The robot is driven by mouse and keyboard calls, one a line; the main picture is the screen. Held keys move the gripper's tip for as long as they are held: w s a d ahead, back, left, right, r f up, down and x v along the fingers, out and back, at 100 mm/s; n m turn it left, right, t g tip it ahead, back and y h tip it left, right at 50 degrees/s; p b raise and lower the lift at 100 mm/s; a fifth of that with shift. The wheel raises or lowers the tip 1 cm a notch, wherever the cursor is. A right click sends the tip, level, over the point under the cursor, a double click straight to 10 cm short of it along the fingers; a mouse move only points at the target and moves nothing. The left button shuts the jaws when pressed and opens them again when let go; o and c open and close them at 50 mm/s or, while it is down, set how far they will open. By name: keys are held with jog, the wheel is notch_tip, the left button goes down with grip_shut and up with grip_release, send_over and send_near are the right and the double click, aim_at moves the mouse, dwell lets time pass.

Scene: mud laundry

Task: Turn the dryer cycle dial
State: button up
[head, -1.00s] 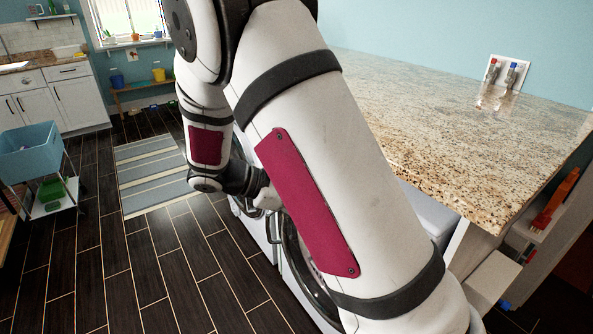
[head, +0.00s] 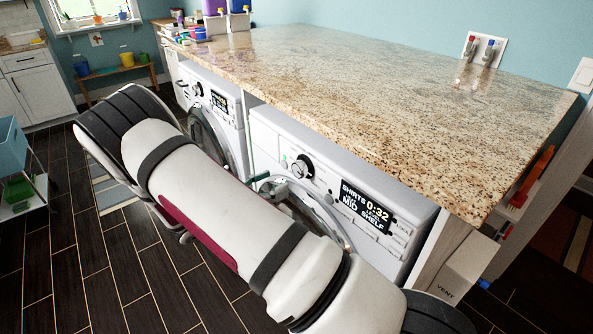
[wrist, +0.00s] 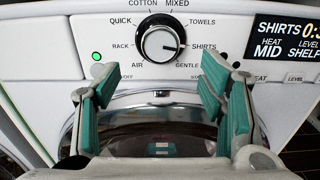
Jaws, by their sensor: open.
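The dryer's cycle dial (head: 302,166) is a round black-rimmed knob on the white front panel of the nearer machine. In the wrist view the dial (wrist: 160,40) is above and between my fingers, its pointer toward the right near "SHIRTS". Labels such as COTTON, MIXED, TOWELS and GENTLE ring it. My gripper (wrist: 158,82) is open and empty, with its teal-padded fingers spread below the dial and apart from it. In the head view my gripper (head: 272,184) shows partly, low and left of the dial; my arm hides the rest.
The dryer display (head: 365,208) reads SHIRTS 0:32, right of the dial. A granite countertop (head: 380,85) overhangs the panel. A round door (wrist: 160,98) lies below the dial. A second white machine (head: 220,105) stands farther left.

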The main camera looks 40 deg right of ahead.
aim_at(297, 172)
jog(key=d+p, duration=0.1)
jog(key=d, duration=0.8)
jog(key=shift+w, duration=0.1)
jog(key=shift+c, duration=0.4)
jog(key=c, duration=1.1)
